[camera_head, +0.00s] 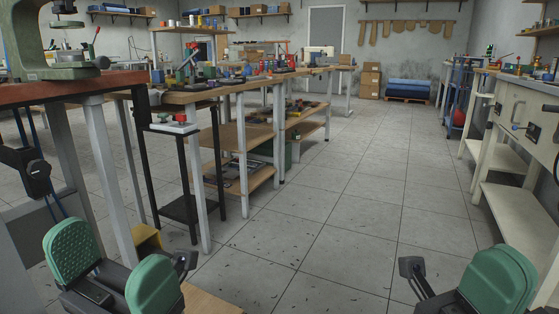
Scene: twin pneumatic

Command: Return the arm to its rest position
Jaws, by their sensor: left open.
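My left gripper (113,270) is at the lower left of the head view. Its two green-padded fingers stand apart with nothing seen between them. It is low, in front of the near left bench's legs. My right gripper (498,282) is at the lower right, partly cut off by the frame's bottom edge. One green pad shows; whether it is open or shut does not show. Nothing is seen held in it.
A reddish-topped bench (70,90) with a green press (62,40) stands close at left. A long wooden workbench (215,90) with tools runs beyond it. A white bench (515,110) stands at right. The tiled floor (335,190) between is clear apart from small scraps.

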